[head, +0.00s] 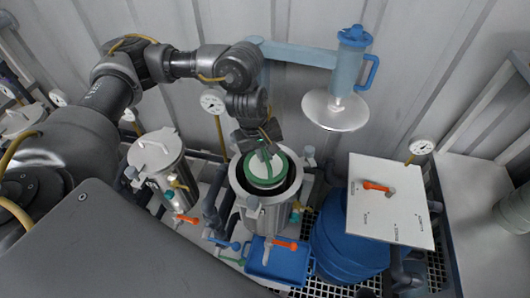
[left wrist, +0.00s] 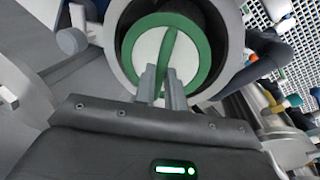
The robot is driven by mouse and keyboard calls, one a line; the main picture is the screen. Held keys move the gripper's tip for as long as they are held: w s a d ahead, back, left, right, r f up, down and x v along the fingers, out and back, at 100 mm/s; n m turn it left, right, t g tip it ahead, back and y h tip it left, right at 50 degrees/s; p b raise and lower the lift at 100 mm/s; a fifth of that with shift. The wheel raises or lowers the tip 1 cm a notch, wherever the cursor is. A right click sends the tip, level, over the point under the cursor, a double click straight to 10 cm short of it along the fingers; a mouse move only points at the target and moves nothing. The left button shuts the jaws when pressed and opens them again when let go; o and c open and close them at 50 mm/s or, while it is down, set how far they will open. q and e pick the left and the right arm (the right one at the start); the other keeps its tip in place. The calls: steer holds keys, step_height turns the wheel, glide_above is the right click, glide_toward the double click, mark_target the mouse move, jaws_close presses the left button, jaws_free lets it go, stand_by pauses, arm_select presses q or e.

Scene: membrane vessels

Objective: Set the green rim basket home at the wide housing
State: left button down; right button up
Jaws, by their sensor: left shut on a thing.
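The green rim basket (head: 264,168) has a white top, a green ring and a green bar handle across it. It is at the mouth of the wide housing (head: 262,211), a steel cylinder with a dark inside. My left gripper (head: 262,150) is above the basket, shut on its bar handle. In the left wrist view the fingers (left wrist: 162,85) meet the bar of the basket (left wrist: 146,52), and the housing rim (left wrist: 126,72) curves around it. A dark gap shows on one side, so the basket looks off centre there. Its depth is hard to tell. My right gripper is not in view.
A narrower lidded steel vessel (head: 156,160) stands to the left. A round lid (head: 336,110) hangs from a blue swing arm (head: 298,54) at the back. A blue box (head: 272,260), blue drums (head: 345,245) and a white panel (head: 390,205) with an orange-handled valve are close by.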

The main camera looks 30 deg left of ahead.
mark_target(262, 166)
arm_select(q)
steer(key=shift+f+b, duration=3.75)
steer(key=shift+f, duration=0.2)
steer(key=shift+f+b, duration=0.25)
steer(key=shift+b, duration=0.15)
steer(key=c, duration=1.4)
jaws_free()
steer(key=r, duration=0.3)
steer(key=a+r, duration=0.1)
steer(key=r, duration=0.2)
steer(key=s+r, duration=0.1)
steer(key=r, duration=0.2)
steer(key=shift+s+a+r+b, duration=0.1)
steer(key=shift+a+r+b, duration=0.1)
steer(key=shift+b, duration=0.1)
steer(key=shift+s+r, duration=0.15)
steer(key=shift+r, duration=0.4)
